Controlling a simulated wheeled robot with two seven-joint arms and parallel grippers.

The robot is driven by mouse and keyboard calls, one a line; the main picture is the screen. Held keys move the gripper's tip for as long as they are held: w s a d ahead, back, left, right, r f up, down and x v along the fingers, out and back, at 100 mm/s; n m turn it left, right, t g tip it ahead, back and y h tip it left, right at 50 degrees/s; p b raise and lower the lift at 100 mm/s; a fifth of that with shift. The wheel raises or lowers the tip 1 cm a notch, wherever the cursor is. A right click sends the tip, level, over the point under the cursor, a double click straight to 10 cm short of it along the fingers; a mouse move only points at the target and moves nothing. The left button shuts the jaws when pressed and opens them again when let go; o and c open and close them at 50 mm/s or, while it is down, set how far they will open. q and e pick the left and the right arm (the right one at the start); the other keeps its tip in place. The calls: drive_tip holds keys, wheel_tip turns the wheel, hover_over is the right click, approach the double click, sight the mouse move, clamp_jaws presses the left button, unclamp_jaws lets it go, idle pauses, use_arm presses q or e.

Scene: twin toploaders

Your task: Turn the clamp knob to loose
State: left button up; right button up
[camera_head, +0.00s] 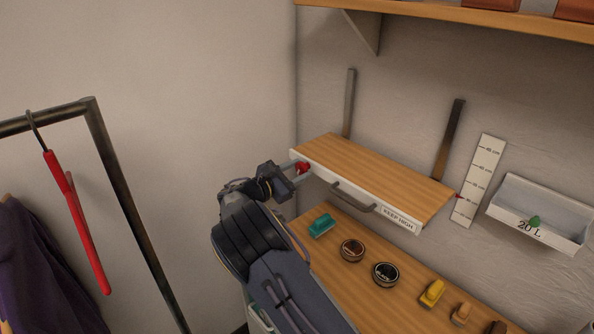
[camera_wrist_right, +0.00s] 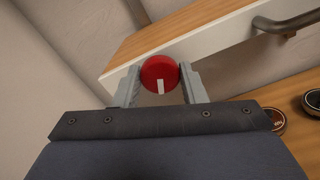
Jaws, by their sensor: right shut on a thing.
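The clamp knob (camera_head: 303,168) is a round red knob on the left end of the white front edge of a raised wooden shelf (camera_head: 375,172). In the right wrist view the red knob (camera_wrist_right: 160,74) shows a white mark pointing down toward my wrist. My right gripper (camera_head: 297,171) reaches it from the front left. In the wrist view the grey fingers (camera_wrist_right: 160,84) stand on either side of the knob and are shut on it. My left gripper is not in view.
A handle (camera_head: 353,198) and a "KEEP HIGH" label (camera_head: 398,219) are on the shelf front. Below, a wooden top (camera_head: 335,256) holds a teal brush (camera_head: 322,225), round tins (camera_head: 385,273) and yellow items (camera_head: 432,293). A scale strip (camera_head: 479,180) and a white bin (camera_head: 540,213) are right. A clothes rail (camera_head: 130,205) stands left.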

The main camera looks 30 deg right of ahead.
drive_tip(key=shift+r, duration=0.15)
drive_tip(key=o, duration=1)
drive_tip(key=shift+a, duration=0.1)
drive_tip(key=shift+s+a+f, duration=0.1)
drive_tip(key=shift+a+f, duration=0.1)
drive_tip(key=shift+a, duration=0.15)
drive_tip(key=b+v, duration=0.2)
drive_tip(key=v, duration=0.5)
drive_tip(key=shift+r+b, duration=0.2)
drive_tip(key=shift+b, duration=0.2)
drive_tip(key=shift+s+f, duration=0.1)
